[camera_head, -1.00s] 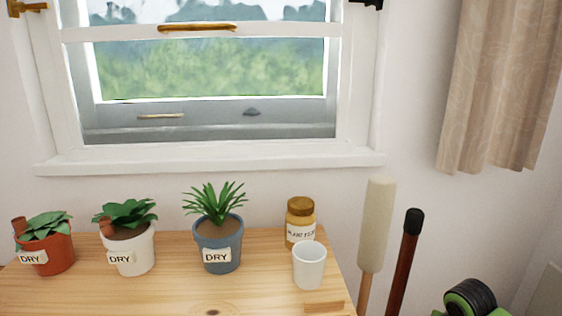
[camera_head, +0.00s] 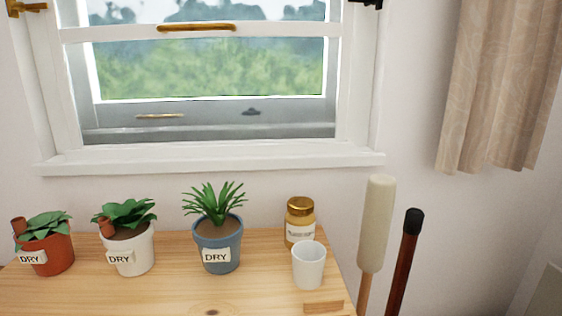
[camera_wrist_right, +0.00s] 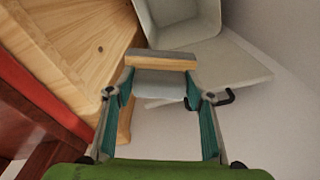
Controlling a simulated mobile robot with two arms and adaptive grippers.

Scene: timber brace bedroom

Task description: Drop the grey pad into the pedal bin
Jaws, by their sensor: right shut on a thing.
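In the right wrist view my right gripper (camera_wrist_right: 159,88) is shut on the grey pad (camera_wrist_right: 160,86), which spans the gap between its two fingers. A pale wooden strip (camera_wrist_right: 161,60) sits at the pad's far edge, just past the fingertips; I cannot tell whether it is part of the pad. A pale grey open container (camera_wrist_right: 180,33), apparently the pedal bin, is beyond the fingertips at the top; only part of it shows. A flat pale panel (camera_wrist_right: 225,65) lies beside it. Neither gripper shows in the head view.
The wooden table (camera_head: 160,290) holds three potted plants (camera_head: 218,245), a gold-lidded jar (camera_head: 300,222), a white cup (camera_head: 309,265) and a small wooden block (camera_head: 323,307). A pale-headed pole (camera_head: 377,225) and a dark-capped pole (camera_head: 404,260) stand right of it. The wooden edge (camera_wrist_right: 75,45) is left in the wrist view.

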